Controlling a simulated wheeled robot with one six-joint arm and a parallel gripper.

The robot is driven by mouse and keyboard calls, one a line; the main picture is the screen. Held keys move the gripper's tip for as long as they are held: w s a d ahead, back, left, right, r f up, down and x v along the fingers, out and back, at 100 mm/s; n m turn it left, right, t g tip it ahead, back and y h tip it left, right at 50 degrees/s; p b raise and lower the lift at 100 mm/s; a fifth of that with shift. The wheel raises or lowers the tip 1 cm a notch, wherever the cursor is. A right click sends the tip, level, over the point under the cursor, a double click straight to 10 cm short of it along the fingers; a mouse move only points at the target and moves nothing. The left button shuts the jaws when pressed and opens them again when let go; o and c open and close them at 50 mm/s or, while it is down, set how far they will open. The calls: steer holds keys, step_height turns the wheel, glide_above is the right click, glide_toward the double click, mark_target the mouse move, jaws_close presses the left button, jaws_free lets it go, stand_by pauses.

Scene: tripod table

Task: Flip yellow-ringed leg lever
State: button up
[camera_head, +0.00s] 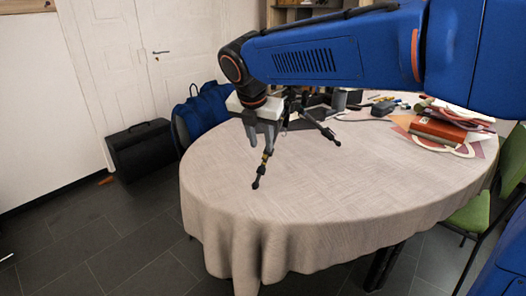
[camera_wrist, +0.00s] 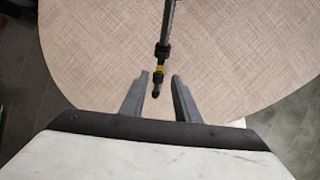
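A black tripod (camera_head: 325,131) stands on the round table, partly hidden behind my arm and gripper. One leg with a yellow ring (camera_head: 264,160) reaches toward the table's front left, its black foot low over the cloth. In the wrist view the yellow-ringed leg (camera_wrist: 160,60) comes down from the top, with dark joints above and below the ring. My gripper (camera_wrist: 164,76) is open, with one grey finger on each side of the leg's lower end. It also shows in the head view (camera_head: 262,146). I cannot tell whether a finger touches the leg. The lever itself is too small to make out.
The table (camera_head: 330,190) has a beige cloth and clear room at its front. A red book (camera_head: 438,130) and papers lie at the right, small items at the back. A blue jacket (camera_head: 200,112) hangs at the left; a green chair (camera_head: 476,214) stands right.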

mark_target(264, 157)
steer(key=shift+x, duration=2.45)
steer(key=shift+c, duration=0.6)
jaws_close()
